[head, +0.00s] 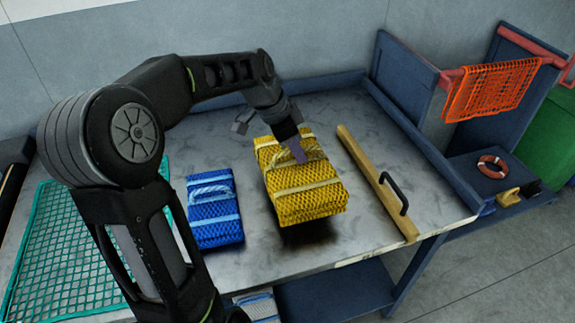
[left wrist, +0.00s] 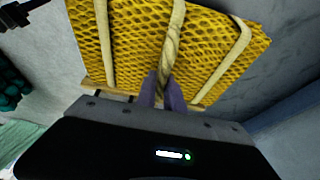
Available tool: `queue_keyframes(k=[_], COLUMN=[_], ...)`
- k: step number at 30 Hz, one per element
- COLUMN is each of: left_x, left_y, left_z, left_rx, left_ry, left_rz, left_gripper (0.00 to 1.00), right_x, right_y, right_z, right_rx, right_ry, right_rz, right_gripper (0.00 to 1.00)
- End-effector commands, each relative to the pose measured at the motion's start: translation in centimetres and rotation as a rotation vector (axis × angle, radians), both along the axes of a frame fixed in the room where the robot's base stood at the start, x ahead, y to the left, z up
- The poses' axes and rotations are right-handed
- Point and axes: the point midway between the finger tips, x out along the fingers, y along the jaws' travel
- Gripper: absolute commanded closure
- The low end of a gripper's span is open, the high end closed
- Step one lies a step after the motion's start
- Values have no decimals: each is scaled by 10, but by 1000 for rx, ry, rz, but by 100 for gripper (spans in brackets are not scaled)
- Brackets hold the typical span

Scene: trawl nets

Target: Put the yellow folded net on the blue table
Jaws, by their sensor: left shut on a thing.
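The yellow folded net (head: 312,192), a thick bundle with pale straps, hangs tilted just above the grey top of the blue-framed table (head: 270,260), with a dark shadow under its near edge. My left gripper (head: 298,150) is shut on it at its far part. In the left wrist view, the purple fingers (left wrist: 163,92) close on the cream rope handle in the middle of the yellow net (left wrist: 135,45). My right gripper is not in view.
A blue folded net (head: 213,210) lies left of the yellow one, and a green net (head: 75,240) lies further left. A wooden bar with a black handle (head: 375,185) lies to the right. A blue side unit (head: 480,160) holds an orange net (head: 490,90) and a ring (head: 492,166).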

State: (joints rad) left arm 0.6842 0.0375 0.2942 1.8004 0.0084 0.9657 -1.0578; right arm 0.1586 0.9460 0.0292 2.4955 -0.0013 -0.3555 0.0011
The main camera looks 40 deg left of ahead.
Motion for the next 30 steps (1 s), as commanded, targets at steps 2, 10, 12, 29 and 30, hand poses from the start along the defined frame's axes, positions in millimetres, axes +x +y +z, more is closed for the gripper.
queue_keyframes(k=[2, 10, 12, 29, 30], left_x=[1, 2, 2, 2, 2], left_y=[0, 0, 0, 0, 0], left_z=[-7, -12, -12, -49, -49], left_rx=[0, 2, 2, 2, 2], left_ry=[-3, -7, -6, -7, -7], left_rz=[1, -1, 0, -1, -1], left_gripper=[100, 100, 100, 100, 100], right_x=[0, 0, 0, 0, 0], right_y=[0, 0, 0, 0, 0], right_z=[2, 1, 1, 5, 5], right_rx=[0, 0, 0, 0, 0], right_ry=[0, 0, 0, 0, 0], right_rz=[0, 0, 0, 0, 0], right_gripper=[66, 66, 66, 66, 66])
